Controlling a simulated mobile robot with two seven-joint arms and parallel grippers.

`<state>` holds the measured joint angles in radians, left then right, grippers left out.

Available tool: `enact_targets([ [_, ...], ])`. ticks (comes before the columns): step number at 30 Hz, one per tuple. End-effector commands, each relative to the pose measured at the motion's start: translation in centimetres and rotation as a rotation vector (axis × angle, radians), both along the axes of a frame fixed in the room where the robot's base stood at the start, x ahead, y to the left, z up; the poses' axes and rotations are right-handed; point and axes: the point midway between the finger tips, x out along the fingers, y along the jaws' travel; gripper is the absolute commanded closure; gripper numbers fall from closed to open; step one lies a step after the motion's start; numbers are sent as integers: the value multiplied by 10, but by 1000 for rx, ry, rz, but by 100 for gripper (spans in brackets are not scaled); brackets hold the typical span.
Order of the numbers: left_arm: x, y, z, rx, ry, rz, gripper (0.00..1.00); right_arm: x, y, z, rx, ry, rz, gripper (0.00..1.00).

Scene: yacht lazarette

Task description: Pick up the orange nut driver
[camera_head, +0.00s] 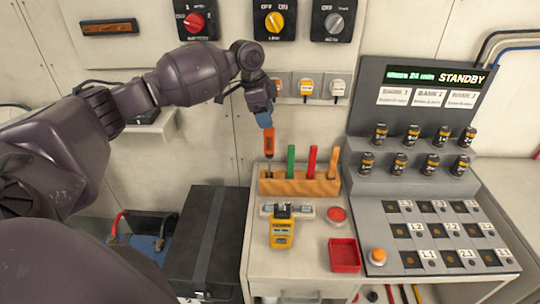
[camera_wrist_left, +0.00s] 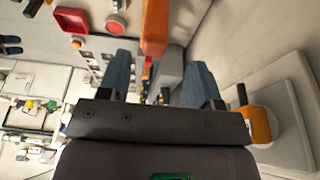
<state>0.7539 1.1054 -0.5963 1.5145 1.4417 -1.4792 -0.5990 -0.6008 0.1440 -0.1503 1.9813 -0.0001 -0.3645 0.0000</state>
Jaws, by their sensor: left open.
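The orange nut driver (camera_head: 269,142) stands upright at the left end of a wooden tool rack (camera_head: 300,186), its shaft down in the rack. My left gripper (camera_head: 265,121) is above it, blue fingers pointing down at the top of the orange handle. In the left wrist view the fingers are spread apart, and an orange handle (camera_wrist_left: 155,28) shows beyond the gap between them (camera_wrist_left: 160,72). I cannot tell whether the fingertips reach past the handle's top. My right gripper is not in view.
A green-handled tool (camera_head: 291,162), a red one (camera_head: 311,161) and a yellow-orange one (camera_head: 333,162) stand close by in the rack. A yellow meter (camera_head: 282,234) and red tray (camera_head: 345,256) lie in front. A grey battery console (camera_head: 420,150) stands right. Wall switches are behind.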

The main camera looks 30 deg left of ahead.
Motion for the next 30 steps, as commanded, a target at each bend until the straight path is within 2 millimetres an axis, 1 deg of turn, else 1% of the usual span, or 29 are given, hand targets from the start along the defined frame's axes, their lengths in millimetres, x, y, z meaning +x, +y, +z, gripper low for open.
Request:
enact_targets([
  [1,1,-2,-7,-1,2,0,42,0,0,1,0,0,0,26],
  [3,1,-4,-13,-1,0,0,42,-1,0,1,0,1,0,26],
  [8,1,-6,-25,0,0,0,42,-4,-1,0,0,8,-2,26],
  [13,-1,-12,-48,-1,2,0,42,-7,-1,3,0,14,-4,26],
  [15,1,-14,-56,-1,0,1,42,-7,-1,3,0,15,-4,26],
  [18,2,-16,-64,0,-1,1,42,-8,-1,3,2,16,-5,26],
  [27,2,-16,-67,0,-2,1,42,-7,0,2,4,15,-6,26],
  [29,2,-16,-67,0,-2,1,51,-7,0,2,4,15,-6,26],
  [30,3,-16,-67,0,-2,1,57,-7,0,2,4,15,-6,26],
])
